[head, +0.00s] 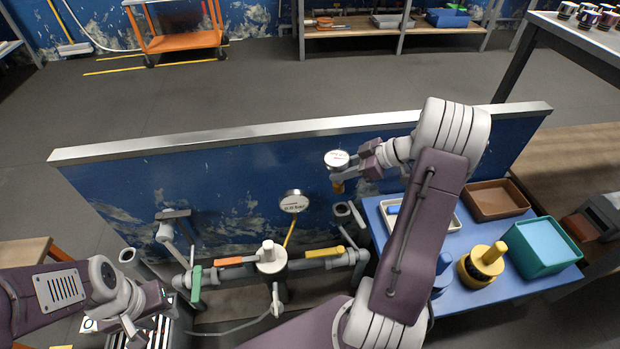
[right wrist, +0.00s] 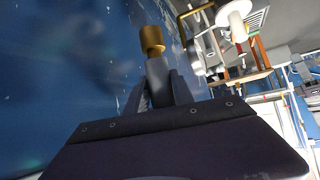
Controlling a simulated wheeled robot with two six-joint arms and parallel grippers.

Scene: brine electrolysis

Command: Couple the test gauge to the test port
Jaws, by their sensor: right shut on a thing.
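My right gripper (head: 362,165) is shut on the test gauge (head: 338,157), which has a round white face and a brass fitting pointing down. In the right wrist view the brass fitting (right wrist: 152,40) sticks out past the fingers on a grey stem. The gauge is held in front of the blue panel, apart from the pipework. A grey round pipe stub (head: 342,210) lies below it; I cannot tell for sure whether this is the test port. My left gripper (head: 136,322) is low at the left, and its finger opening is unclear.
A second gauge (head: 294,201) stands above the pipework on a yellow stem. The pipework has an orange handle (head: 229,261), a green handle (head: 196,284) and a yellow handle (head: 325,252).

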